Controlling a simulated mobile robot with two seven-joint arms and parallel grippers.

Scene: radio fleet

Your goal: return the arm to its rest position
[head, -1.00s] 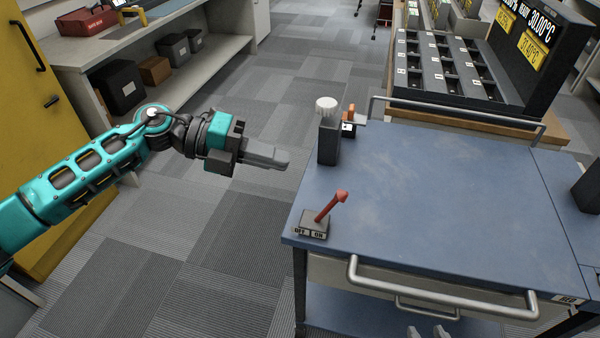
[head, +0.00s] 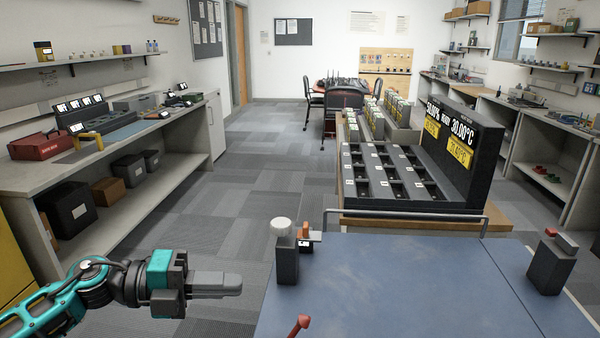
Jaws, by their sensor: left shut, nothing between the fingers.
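My left gripper (head: 215,285) shows at the lower left of the head view, on its teal and black arm. It is shut and empty, held over the carpet left of the blue cart top (head: 400,285) and apart from it. Its fingers point right, toward the cart's left edge. My right gripper is not in view.
On the cart stand a dark post with a white knob (head: 283,250), a red lever tip (head: 300,323) and a dark block with a red top (head: 552,262). Behind is a black slotted rack (head: 395,180). A shelf bench (head: 120,150) lines the left. Carpet lies between.

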